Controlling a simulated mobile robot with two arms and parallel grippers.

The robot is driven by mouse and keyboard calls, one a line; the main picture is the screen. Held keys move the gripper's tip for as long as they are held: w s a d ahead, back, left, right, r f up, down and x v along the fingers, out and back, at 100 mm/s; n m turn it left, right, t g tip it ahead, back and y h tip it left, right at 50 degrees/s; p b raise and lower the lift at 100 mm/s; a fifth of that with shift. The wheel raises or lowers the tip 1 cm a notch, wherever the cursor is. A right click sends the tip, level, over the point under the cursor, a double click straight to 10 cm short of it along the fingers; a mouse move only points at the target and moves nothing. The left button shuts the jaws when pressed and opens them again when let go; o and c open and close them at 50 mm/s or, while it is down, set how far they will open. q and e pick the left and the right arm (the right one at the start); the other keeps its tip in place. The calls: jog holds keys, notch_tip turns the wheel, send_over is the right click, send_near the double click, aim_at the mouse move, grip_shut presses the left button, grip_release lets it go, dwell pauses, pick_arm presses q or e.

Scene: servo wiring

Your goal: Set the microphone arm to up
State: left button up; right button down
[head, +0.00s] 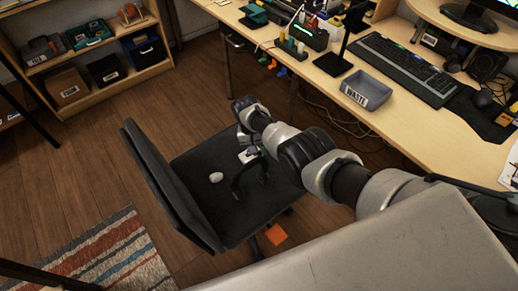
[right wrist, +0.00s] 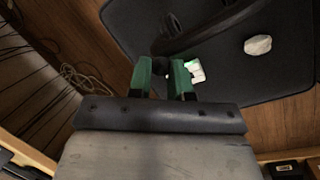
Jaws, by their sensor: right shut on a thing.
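My right gripper (head: 246,152) reaches down over the seat of the black office chair (head: 190,165). In the right wrist view, its green fingers (right wrist: 161,68) are closed on a small dark thing (right wrist: 159,73), mostly hidden between them. I cannot tell whether this is the microphone arm. A curved black bar (right wrist: 215,32), which looks like the chair's armrest, lies just beyond the fingertips. It also shows in the head view (head: 238,183). I cannot clearly pick out the microphone arm or its position in either view. My left gripper is not in view.
A white lump (head: 216,177) and a small white-and-green thing (right wrist: 195,70) are at the seat. The desk (head: 415,125) holds a grey waste tray (head: 366,90), a keyboard (head: 405,68) and a black stand (head: 333,64). Shelves (head: 110,75) stand back left.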

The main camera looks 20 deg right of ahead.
jog(key=shift+s+f, duration=0.15)
jog(key=c, duration=1)
grip_release()
jog(key=p+v, duration=0.3)
jog(key=v, duration=0.8)
jog(key=shift+a, duration=0.1)
jog(key=shift+f, duration=0.1)
